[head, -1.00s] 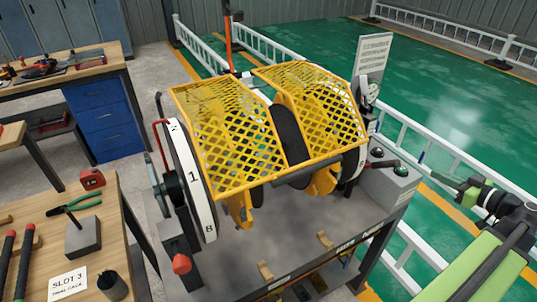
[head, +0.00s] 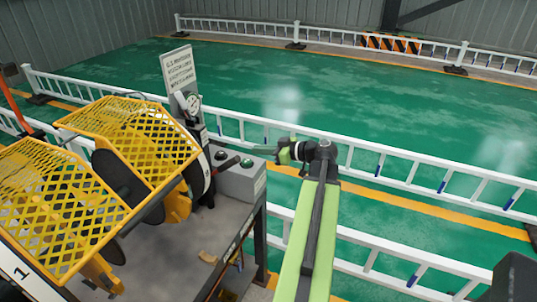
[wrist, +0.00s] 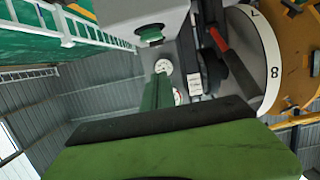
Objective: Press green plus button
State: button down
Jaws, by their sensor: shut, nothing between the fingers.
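The green button (head: 246,163) sits on top of a grey control box (head: 240,186) at the right end of the machine. No plus mark can be made out on it. A dark button (head: 220,155) is to its left. My gripper (head: 262,151) is shut and empty, and in the head view its tip lies just right of and slightly above the green button. In the wrist view the green button (wrist: 150,33) is near the top, beyond the green fingers of my gripper (wrist: 160,80). A gap shows between them.
The machine with yellow mesh guards (head: 130,140) fills the left. A sign plate (head: 180,75) and a gauge (head: 193,103) stand behind the box. A white railing (head: 400,180) runs behind my arm; green floor beyond is open.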

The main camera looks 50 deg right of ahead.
aim_at(253, 166)
jog(key=b+x, duration=0.1)
jog(key=x, duration=0.3)
jog(key=shift+f, duration=0.15)
notch_tip(253, 166, down, 2)
jog(key=shift+s+f+b, duration=0.15)
jog(key=shift+s+b, duration=0.05)
jog(key=shift+b, duration=0.9)
jog(key=shift+s+f+b, duration=0.1)
jog(key=shift+f+b, duration=0.55)
